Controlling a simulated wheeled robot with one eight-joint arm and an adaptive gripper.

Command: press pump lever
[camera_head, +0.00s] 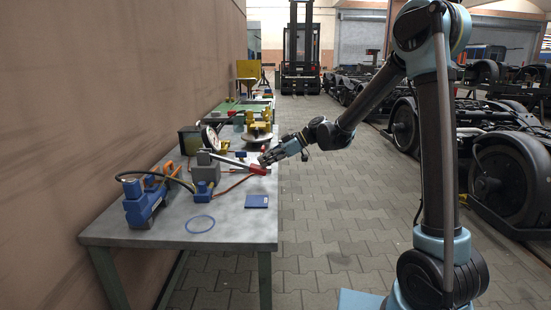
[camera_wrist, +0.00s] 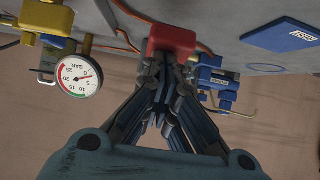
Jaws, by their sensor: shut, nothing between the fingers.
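The pump lever is a grey bar (camera_head: 232,161) with a red grip (camera_head: 258,170) at its right end, low over the table. It runs left to a grey pump block (camera_head: 207,173). My gripper (camera_head: 265,161) is shut and empty, its fingertips at the red grip. In the wrist view the red grip (camera_wrist: 172,40) sits right in front of the closed fingertips (camera_wrist: 168,60). Whether they touch cannot be told. A dial gauge (camera_wrist: 78,77) marked BAR hangs beside the fingers in the wrist view.
The metal table (camera_head: 235,228) also bears a blue pump unit (camera_head: 145,203), a blue ring (camera_head: 200,224), a blue booklet (camera_head: 257,201) and red hose. A wall (camera_head: 110,90) bounds the left. Paved floor (camera_head: 330,220) is clear right of the table; bogies (camera_head: 505,160) stand beyond.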

